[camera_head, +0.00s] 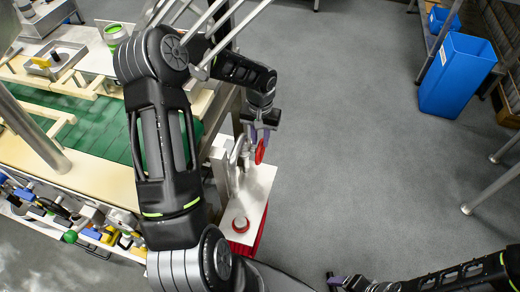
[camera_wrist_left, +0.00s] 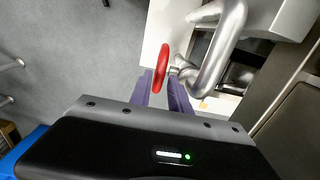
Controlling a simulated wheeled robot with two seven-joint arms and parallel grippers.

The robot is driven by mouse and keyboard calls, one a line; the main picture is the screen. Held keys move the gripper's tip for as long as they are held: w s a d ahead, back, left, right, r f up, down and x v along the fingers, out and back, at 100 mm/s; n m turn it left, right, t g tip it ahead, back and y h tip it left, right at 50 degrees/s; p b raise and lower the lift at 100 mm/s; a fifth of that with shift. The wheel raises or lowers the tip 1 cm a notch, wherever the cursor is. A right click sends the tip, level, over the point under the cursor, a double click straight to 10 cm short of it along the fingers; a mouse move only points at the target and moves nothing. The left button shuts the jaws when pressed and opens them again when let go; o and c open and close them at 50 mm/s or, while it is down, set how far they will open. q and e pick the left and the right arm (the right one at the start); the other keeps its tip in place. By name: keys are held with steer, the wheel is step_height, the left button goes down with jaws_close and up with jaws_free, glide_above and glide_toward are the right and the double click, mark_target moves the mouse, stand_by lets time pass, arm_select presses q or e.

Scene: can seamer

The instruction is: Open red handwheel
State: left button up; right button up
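The red handwheel (camera_head: 260,152) is on a silver bent pipe (camera_head: 236,150) at the side of the machine. In the left wrist view the handwheel (camera_wrist_left: 161,68) appears edge-on, with the pipe (camera_wrist_left: 222,45) to its right. My left gripper (camera_head: 259,131) is at the handwheel. In the wrist view its purple fingers (camera_wrist_left: 163,92) are apart, with the near end of the wheel's rim showing between their tips; I cannot tell whether they touch it. My right gripper (camera_head: 335,281) is low in the head view, away from the wheel, and its opening is unclear.
The machine table with a green belt (camera_head: 100,125) is at left. A blue bin (camera_head: 456,75) stands upper right. The grey floor (camera_head: 360,150) between is clear.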

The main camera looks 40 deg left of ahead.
arm_select(q)
steer(key=shift+f+p, duration=0.75)
steer(key=shift+f, duration=3.1)
steer(key=shift+c, duration=0.3)
jaws_close()
